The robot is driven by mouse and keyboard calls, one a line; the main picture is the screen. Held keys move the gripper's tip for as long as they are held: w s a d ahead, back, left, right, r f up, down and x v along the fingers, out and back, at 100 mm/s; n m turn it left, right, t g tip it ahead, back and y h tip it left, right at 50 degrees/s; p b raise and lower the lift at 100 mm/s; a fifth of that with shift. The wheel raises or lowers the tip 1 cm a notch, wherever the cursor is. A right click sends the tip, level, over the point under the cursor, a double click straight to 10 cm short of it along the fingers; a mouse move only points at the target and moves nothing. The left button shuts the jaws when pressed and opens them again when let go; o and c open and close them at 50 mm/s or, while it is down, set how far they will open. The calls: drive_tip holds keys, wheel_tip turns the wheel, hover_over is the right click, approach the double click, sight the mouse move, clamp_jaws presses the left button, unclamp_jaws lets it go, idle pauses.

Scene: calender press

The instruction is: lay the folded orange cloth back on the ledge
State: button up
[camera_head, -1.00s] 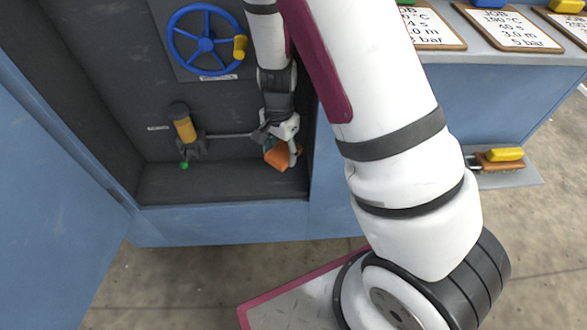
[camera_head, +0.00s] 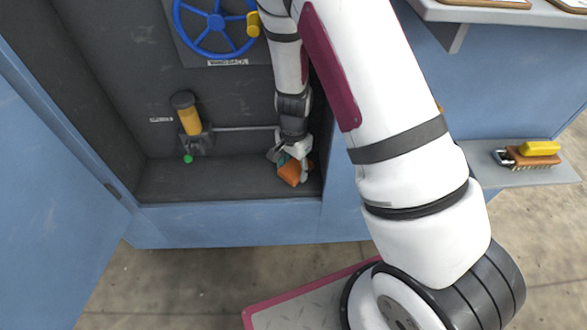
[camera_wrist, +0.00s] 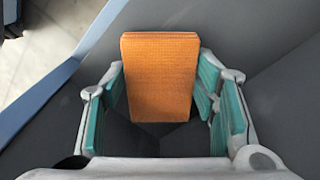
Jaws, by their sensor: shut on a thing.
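The folded orange cloth (camera_head: 296,173) is a small thick block at the right end of a dark ledge (camera_head: 220,182) inside the open cabinet. My gripper (camera_head: 292,160) points down and is shut on the cloth. In the wrist view the cloth (camera_wrist: 160,75) sits between the teal finger pads of my gripper (camera_wrist: 160,95), with the dark surface behind it. I cannot tell whether its lower edge touches the ledge. My fingers hide part of the cloth in the head view.
The cabinet's right wall stands close beside my gripper. A yellow cylinder with a black cap (camera_head: 189,118) and a blue handwheel (camera_head: 216,25) are on the back panel. The ledge's left and middle are clear. A grey side shelf (camera_head: 550,178) holds a yellow-topped brush (camera_head: 534,153).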

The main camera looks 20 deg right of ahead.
sight(293, 169)
drive_tip(key=o, duration=1)
drive_tip(key=shift+f, duration=0.1)
drive_tip(key=shift+o, duration=0.2)
wheel_tip(293, 169, up, 12)
drive_tip(key=p, duration=0.6)
drive_tip(key=shift+r, duration=0.2)
